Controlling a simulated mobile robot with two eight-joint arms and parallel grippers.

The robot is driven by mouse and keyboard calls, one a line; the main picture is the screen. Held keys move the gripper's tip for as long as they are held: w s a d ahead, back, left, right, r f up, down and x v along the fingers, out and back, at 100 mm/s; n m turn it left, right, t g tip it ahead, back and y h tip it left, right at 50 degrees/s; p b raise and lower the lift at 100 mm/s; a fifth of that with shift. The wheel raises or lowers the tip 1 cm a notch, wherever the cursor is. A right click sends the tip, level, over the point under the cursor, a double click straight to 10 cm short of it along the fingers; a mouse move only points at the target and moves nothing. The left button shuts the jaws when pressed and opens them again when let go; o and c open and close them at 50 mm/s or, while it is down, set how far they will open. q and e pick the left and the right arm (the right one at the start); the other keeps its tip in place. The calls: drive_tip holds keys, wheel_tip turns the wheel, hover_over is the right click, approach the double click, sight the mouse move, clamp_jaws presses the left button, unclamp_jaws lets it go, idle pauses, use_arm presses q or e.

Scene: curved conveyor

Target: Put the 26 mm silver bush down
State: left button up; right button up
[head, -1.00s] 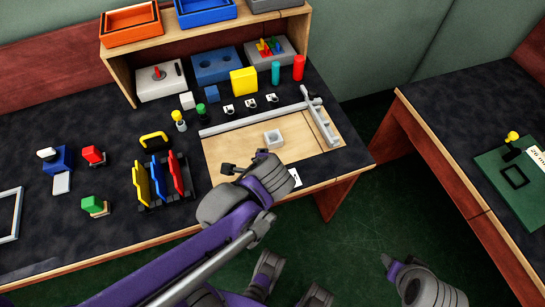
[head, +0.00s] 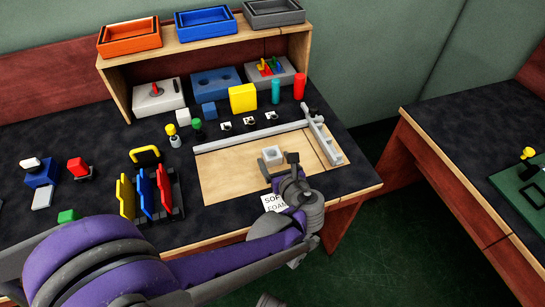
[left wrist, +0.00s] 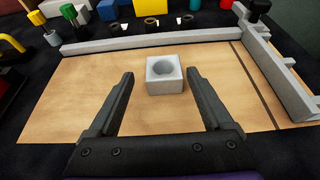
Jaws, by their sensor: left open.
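My left gripper (head: 285,170) is at the front right of the wooden board (head: 225,180). In the left wrist view its two fingers (left wrist: 160,74) are spread apart, with nothing gripped. A pale grey square block with a round hole (left wrist: 166,82) sits on the board just beyond and between the fingertips; it also shows in the head view (head: 272,155). No separate silver bush can be made out in the hole. Three small rings on white tags (head: 249,120) stand behind the board; I cannot tell their sizes. My right gripper is not in view.
A grey rail (head: 240,138) edges the board's back, with a grey clamp bar (head: 322,135) at its right. A yellow block (head: 243,98) and cylinders stand behind. A coloured rack (head: 150,195) is left. The board's left half is clear.

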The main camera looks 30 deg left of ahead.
sight(269, 152)
use_arm(q)
drive_tip(key=x, duration=0.4)
drive_tip(key=shift+w+a+f+b, duration=0.15)
drive_tip(key=shift+a+f+b, duration=0.1)
drive_tip(key=shift+b, duration=0.15)
drive_tip(key=shift+r, duration=0.1)
clamp_jaws()
